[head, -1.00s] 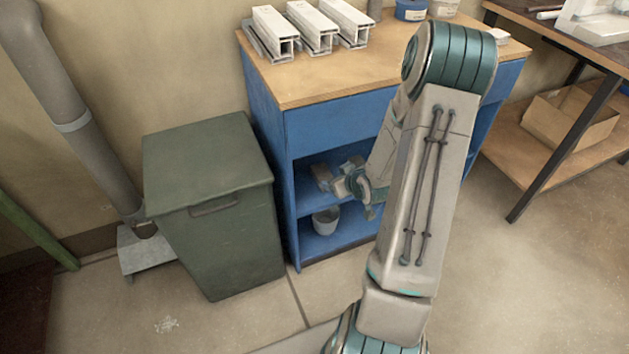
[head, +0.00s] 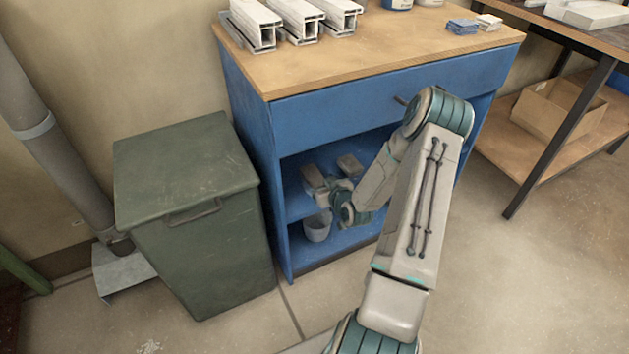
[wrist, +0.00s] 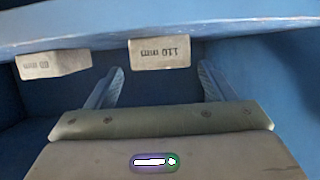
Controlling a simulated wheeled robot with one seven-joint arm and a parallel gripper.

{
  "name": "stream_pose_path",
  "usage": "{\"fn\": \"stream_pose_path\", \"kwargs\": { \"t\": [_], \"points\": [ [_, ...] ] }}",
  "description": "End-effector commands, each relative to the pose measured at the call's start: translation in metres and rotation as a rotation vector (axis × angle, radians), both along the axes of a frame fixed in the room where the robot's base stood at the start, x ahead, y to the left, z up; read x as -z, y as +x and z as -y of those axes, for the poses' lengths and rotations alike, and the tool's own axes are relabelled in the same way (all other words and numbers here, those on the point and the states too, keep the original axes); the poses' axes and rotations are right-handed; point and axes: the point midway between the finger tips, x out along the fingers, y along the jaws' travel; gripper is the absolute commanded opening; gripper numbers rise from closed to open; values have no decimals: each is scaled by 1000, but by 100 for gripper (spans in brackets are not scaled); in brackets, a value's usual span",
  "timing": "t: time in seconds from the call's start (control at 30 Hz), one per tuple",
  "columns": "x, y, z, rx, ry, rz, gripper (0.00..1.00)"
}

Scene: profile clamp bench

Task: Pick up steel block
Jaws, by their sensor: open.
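Two grey blocks with printed length labels show in the wrist view, upside down. The block marked 110 mm (wrist: 160,53) lies ahead, between the lines of my two fingers. The block marked 60 mm (wrist: 54,64) lies to the left, outside the fingers. Both look like steel; the labels do not say. In the head view, one grey block (head: 350,164) sits on the upper shelf, and another grey shape (head: 312,176) is beside my wrist. My gripper (wrist: 160,78) is open and empty, short of the 110 mm block. It also shows in the head view (head: 326,188), partly hidden.
The blue cabinet (head: 350,106) has shelf walls close around my gripper. A white cup (head: 317,227) stands on the lower shelf. A dark green bin (head: 190,190) stands left of the cabinet. White profiles (head: 258,22) lie on top. The floor at right is clear.

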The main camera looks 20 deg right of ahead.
Motion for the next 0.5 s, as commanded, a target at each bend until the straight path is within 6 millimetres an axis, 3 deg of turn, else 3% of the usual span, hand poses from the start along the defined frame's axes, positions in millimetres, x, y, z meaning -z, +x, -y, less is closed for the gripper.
{"fn": "stream_pose_path", "kwargs": {
  "t": [0.5],
  "points": [
    [18,52,-3,4,0,1,76]
  ]
}}
